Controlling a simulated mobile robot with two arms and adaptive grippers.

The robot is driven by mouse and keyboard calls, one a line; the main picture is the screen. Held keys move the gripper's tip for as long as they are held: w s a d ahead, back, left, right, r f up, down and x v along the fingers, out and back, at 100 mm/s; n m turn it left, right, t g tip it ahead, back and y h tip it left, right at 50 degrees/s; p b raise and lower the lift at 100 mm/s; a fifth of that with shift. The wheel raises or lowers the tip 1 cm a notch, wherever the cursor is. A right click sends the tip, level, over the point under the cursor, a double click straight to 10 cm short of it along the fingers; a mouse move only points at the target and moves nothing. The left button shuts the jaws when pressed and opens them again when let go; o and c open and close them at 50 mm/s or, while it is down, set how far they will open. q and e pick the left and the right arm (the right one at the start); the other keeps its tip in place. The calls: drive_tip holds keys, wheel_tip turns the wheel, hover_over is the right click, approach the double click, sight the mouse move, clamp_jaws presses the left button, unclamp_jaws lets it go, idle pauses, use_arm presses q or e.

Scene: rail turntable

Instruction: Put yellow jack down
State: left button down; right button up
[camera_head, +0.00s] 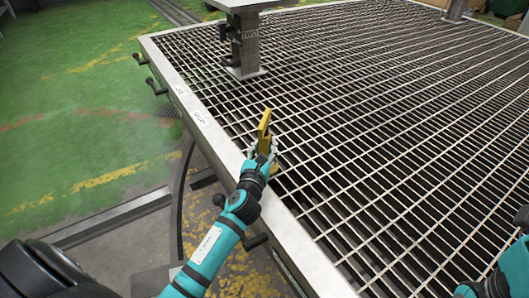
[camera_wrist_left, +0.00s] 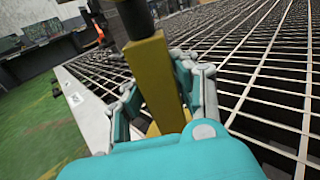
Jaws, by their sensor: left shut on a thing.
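The yellow jack (camera_head: 264,122) stands roughly upright at the near left edge of the metal grating (camera_head: 360,110). My left gripper (camera_head: 264,152) is shut on it. In the left wrist view the yellow jack (camera_wrist_left: 158,80) rises between the fingers of my left gripper (camera_wrist_left: 165,95), with a dark part at its top. The lower end is largely hidden by the gripper, so I cannot tell if it touches the grating. Part of my right arm shows at the lower right of the head view, but its gripper fingers cannot be made out.
A grey metal post (camera_head: 246,45) with a flat top stands on the grating beyond the jack. A pale metal rim (camera_head: 200,118) borders the grating, with black handles (camera_head: 156,86) outside it. Green floor (camera_head: 80,110) lies to the left. The grating to the right is clear.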

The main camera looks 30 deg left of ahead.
use_arm(q)
drive_tip(key=shift+r, duration=0.15)
drive_tip(key=c, duration=1.4)
unclamp_jaws()
drive_tip(key=shift+f, duration=0.25)
drive_tip(key=o, duration=0.4)
drive_tip(key=shift+r, duration=0.1)
